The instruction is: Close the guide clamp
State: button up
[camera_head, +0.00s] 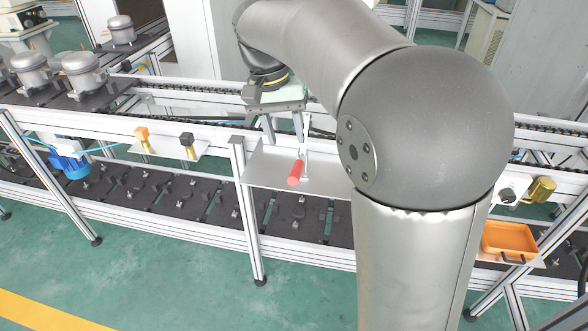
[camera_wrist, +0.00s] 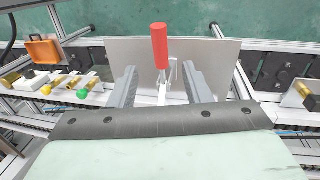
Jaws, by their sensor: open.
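The guide clamp has a red handle (camera_head: 295,173), which also shows in the wrist view (camera_wrist: 160,45). Its thin metal lever runs down to a bright metal plate (camera_head: 255,165). The handle is tilted outward over the plate, toward the front of the line. My gripper (camera_head: 284,130) is above and behind the handle in the head view. In the wrist view my gripper (camera_wrist: 161,74) is open, one finger on each side of the clamp lever. The fingers look apart from it, and the handle sticks out past their tips. The clamp base is partly hidden by my gripper.
An orange tray (camera_head: 508,241) sits right of my arm. Small blocks with brass parts (camera_head: 188,147) stand on a shelf to the left. Compressors (camera_head: 82,72) stand on the upper conveyor at left. My arm hides the area right of the clamp.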

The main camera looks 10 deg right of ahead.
aim_at(295, 169)
jog(key=f, duration=0.3)
jog(key=d+f, duration=0.1)
jog(key=f, duration=0.5)
jog(key=shift+s+d+f, duration=0.4)
jog(key=shift+c, duration=0.3)
grip_shut()
